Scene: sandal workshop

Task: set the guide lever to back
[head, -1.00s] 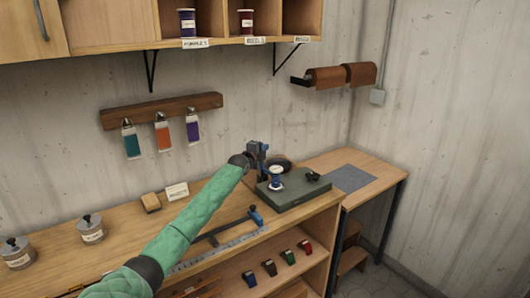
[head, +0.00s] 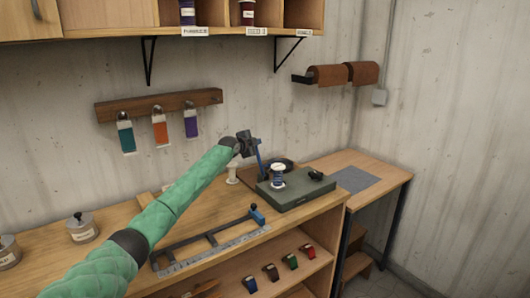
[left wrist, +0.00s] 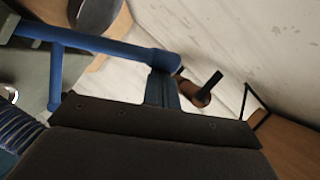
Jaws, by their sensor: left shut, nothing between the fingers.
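The dark green machine base (head: 297,193) stands on the bench at right centre in the head view. It carries a blue-and-white spool (head: 278,176) and a small black knob (head: 316,175). A slim blue arm (head: 260,157) rises at its left end, and a blue bar with a side post shows large in the left wrist view (left wrist: 100,42). I cannot tell for sure which part is the guide lever. My left gripper (head: 251,145) is shut and empty, close beside the top of the blue arm; contact is unclear. Its fingers show in the left wrist view (left wrist: 162,88). My right gripper is not in view.
A ruler fence (head: 210,244) with a blue block (head: 257,214) lies on the bench front. A white spool-like piece (head: 233,174) stands behind my arm. A side table (head: 390,173) with a grey mat is at right.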

